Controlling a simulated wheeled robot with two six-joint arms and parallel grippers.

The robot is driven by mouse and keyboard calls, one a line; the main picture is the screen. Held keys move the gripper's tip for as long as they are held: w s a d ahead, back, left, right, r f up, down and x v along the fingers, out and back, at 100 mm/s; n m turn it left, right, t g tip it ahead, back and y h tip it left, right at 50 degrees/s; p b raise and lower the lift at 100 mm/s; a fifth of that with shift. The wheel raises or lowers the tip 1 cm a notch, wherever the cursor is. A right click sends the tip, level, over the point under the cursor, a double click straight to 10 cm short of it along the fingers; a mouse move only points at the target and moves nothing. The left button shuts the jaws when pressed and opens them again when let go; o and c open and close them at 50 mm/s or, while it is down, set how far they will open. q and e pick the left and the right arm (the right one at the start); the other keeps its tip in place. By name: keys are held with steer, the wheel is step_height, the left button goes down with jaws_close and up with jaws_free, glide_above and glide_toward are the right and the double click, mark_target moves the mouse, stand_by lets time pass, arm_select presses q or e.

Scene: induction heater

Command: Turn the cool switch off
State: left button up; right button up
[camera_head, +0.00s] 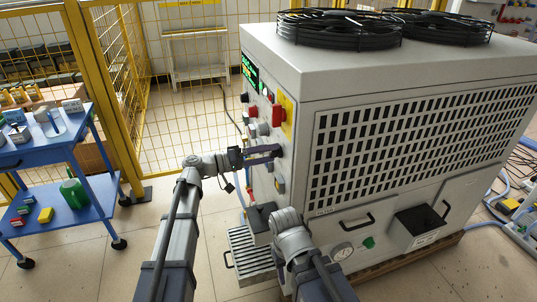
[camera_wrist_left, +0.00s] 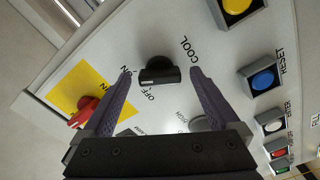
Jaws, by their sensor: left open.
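The cool switch (camera_wrist_left: 158,70) is a black rotary knob on the pale panel in the left wrist view, beside the printed words COOL, ON and OFF. Which mark it points to is hard to tell. My left gripper (camera_wrist_left: 160,77) is open, with one finger on each side of the knob; I cannot tell whether they touch it. In the head view my left gripper (camera_head: 264,153) is at the machine's control panel, and the knob is not clearly visible there. My right arm is low in front of the machine; its finger state is unclear.
A red switch on a yellow plate (camera_wrist_left: 84,110) is left of the knob. Yellow (camera_wrist_left: 237,4), blue (camera_wrist_left: 263,80) and white (camera_wrist_left: 274,126) buttons line the right. The large white machine (camera_head: 400,75) fills the right; a blue cart (camera_head: 60,150) stands left, with open floor between.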

arm_select(q)
steer(key=shift+d, duration=0.2)
steer(key=c, duration=1.4)
